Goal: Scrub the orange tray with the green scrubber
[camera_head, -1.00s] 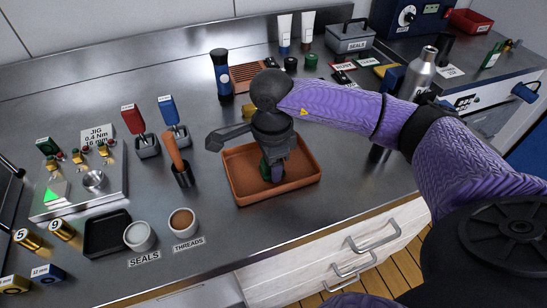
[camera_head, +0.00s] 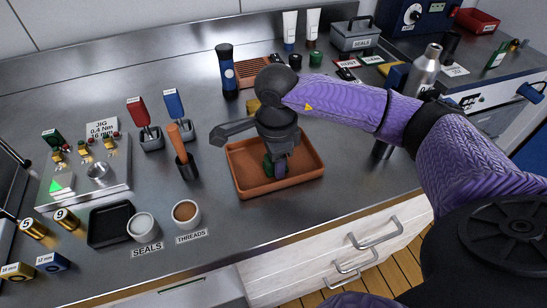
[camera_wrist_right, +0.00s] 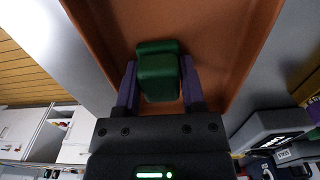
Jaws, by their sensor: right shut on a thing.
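The orange tray (camera_head: 305,182) lies on the steel counter, at the middle of the head view. It also shows in the right wrist view (camera_wrist_right: 225,35). My right gripper (camera_head: 276,171) points down over the inside of the tray. Its two purple fingers (camera_wrist_right: 158,85) are shut on the green scrubber (camera_wrist_right: 158,72), one on each side. In the head view only a small part of the scrubber (camera_head: 267,168) shows beside the fingers, low in the tray. I cannot tell whether it touches the tray floor. My left gripper is not in view.
Seals (camera_head: 143,227) and threads (camera_head: 186,213) cups sit front left. The counter right of the tray has some free room.

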